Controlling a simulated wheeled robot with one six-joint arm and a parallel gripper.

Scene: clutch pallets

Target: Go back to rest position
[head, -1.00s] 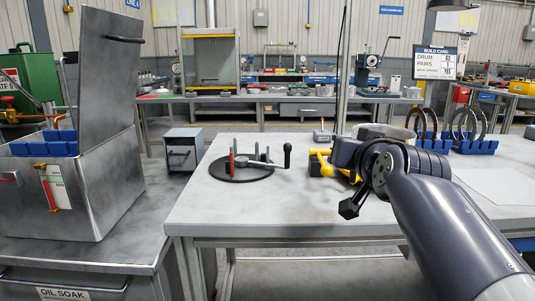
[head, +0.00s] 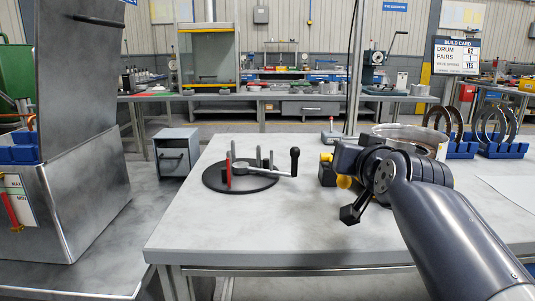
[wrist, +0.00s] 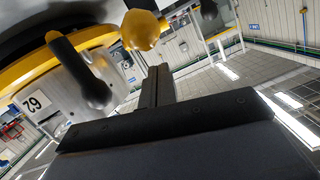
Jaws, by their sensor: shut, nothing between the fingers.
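My gripper (head: 352,213) is shut and empty. My arm comes in from the lower right and hides part of a yellow and black device (head: 327,172) and of a round metal drum (head: 400,131). The wrist view shows a yellow-rimmed body with a plate reading 62 (wrist: 37,103), a black handle (wrist: 78,68) and a yellow knob (wrist: 139,30) near the fingers.
A black round fixture (head: 240,178) with upright posts and a crank stands left on the bench. Blue racks with rings (head: 502,150) stand at the right. An open metal soak tank (head: 85,205) is at far left. The bench front is clear.

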